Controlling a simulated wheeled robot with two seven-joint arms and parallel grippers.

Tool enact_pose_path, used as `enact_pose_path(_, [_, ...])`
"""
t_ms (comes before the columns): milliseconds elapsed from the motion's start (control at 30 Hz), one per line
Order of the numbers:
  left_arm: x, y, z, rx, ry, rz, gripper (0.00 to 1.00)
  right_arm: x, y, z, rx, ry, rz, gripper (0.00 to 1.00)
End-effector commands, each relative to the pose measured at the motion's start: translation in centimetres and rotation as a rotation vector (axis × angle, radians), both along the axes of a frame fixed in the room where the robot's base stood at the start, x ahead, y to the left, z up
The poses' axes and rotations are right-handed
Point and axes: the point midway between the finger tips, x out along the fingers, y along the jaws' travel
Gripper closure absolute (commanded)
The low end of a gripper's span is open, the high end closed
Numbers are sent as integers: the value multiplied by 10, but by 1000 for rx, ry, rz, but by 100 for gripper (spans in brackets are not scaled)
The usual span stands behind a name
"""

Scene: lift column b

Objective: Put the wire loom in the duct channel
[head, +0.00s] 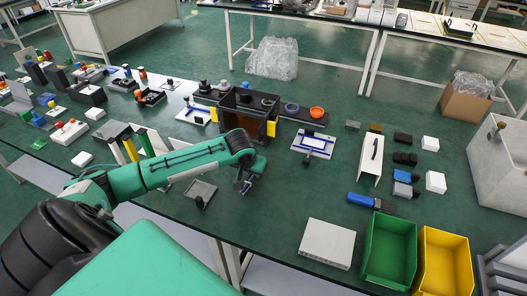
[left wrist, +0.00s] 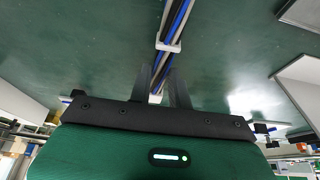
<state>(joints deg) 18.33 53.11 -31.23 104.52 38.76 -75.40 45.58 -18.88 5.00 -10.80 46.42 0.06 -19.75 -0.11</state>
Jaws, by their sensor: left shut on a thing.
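My left gripper (head: 243,184) is over the near middle of the green table and is shut on the wire loom. In the left wrist view, the wire loom (left wrist: 176,22) is a bundle of blue, black and grey wires with white ties. It runs from the top edge down between the two dark fingers (left wrist: 162,88). In the head view the loom is small and mostly hidden by the gripper. I cannot pick out the duct channel with certainty; a white plate with blue strips (head: 313,143) lies right of the gripper, apart from it. My right gripper is not in view.
A black box (head: 247,118) stands behind the gripper, and a grey plate with a knob (head: 200,192) lies left of it. A white upright panel (head: 370,160), a white box (head: 327,242), a green bin (head: 390,250) and a yellow bin (head: 445,262) are to the right. Table between is clear.

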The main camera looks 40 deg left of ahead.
Motion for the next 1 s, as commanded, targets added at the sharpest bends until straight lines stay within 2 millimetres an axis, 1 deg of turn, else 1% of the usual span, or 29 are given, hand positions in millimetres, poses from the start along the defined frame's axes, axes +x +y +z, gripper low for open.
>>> enact_pose_path(33, [13,3,2,-2,-3,3,100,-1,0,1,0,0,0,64])
enact_pose_path(100, [30,6,2,-2,-4,2,100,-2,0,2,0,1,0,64])
enact_pose_path(200, [51,11,1,-2,-2,2,100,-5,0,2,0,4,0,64])
enact_pose_path(300, [67,16,1,0,-1,2,100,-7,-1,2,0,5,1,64])
enact_pose_path(400, [76,18,0,0,0,1,100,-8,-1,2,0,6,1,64])
enact_pose_path(567, [85,20,0,-1,0,0,100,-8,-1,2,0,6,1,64])
enact_pose_path(800, [117,27,1,-1,0,1,100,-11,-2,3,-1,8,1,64])
enact_pose_path(900, [115,28,-11,1,2,-1,100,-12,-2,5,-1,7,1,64])
enact_pose_path(1000, [115,28,-15,0,0,-1,100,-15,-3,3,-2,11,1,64])
